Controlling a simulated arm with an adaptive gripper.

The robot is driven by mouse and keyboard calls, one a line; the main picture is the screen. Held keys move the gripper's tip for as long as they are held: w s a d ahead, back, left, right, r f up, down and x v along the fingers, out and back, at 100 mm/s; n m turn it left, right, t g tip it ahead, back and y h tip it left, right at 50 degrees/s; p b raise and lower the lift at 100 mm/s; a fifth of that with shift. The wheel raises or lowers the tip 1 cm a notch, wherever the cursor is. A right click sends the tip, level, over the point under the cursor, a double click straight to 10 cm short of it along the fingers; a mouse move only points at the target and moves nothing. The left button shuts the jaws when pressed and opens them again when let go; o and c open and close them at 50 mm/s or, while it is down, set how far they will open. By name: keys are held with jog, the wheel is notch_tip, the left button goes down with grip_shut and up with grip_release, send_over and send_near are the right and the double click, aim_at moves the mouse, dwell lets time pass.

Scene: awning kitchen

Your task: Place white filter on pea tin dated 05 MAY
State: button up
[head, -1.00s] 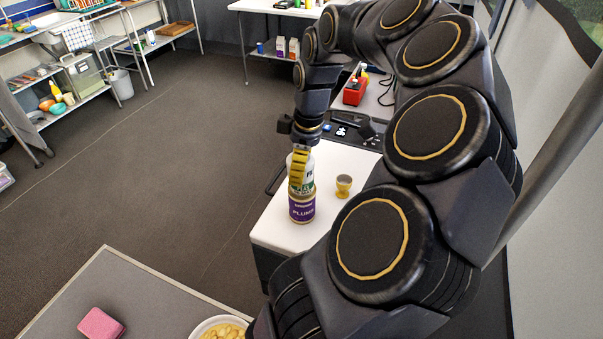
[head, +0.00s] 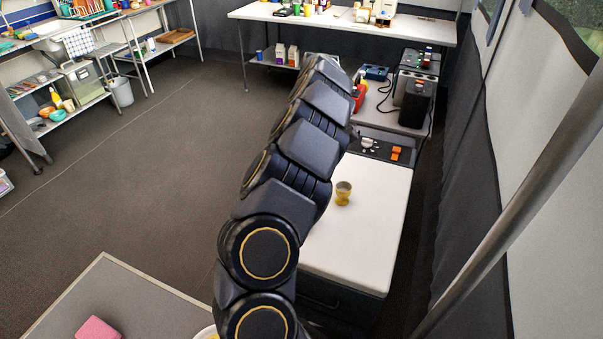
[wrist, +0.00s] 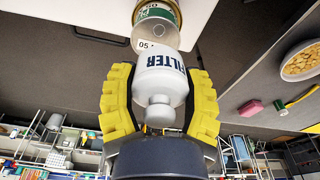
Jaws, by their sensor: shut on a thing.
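In the wrist view my gripper (wrist: 160,84) has its two yellow fingers closed on both sides of the white filter (wrist: 160,62), a rounded white piece with dark "FILTER" lettering and a knob facing the camera. Beyond the filter is a tin (wrist: 157,13) with a gold rim and a green label, partly cut off; a white tag by it reads "05", the rest hidden. The filter overlaps the tin in this view; I cannot tell whether they touch. In the head view my arm hides the gripper, filter and tin.
A pink sponge (head: 97,328) lies on the grey table (head: 110,285) in front. Black appliances (head: 416,98) and a red item (head: 359,98) stand behind the worktop.

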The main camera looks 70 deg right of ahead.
jog(key=shift+w+d+f, duration=0.1)
jog(key=shift+d+f, duration=0.05)
jog(key=shift+f, duration=0.1)
jog(key=shift+d+f, duration=0.1)
jog(key=shift+f, duration=1.5)
jog(key=shift+f, duration=0.15)
jog(key=o, duration=1.1)
jog(key=r, duration=0.4)
jog(key=s+r, duration=0.1)
jog(key=r, duration=0.7)
jog(key=shift+s+d+r, duration=0.15)
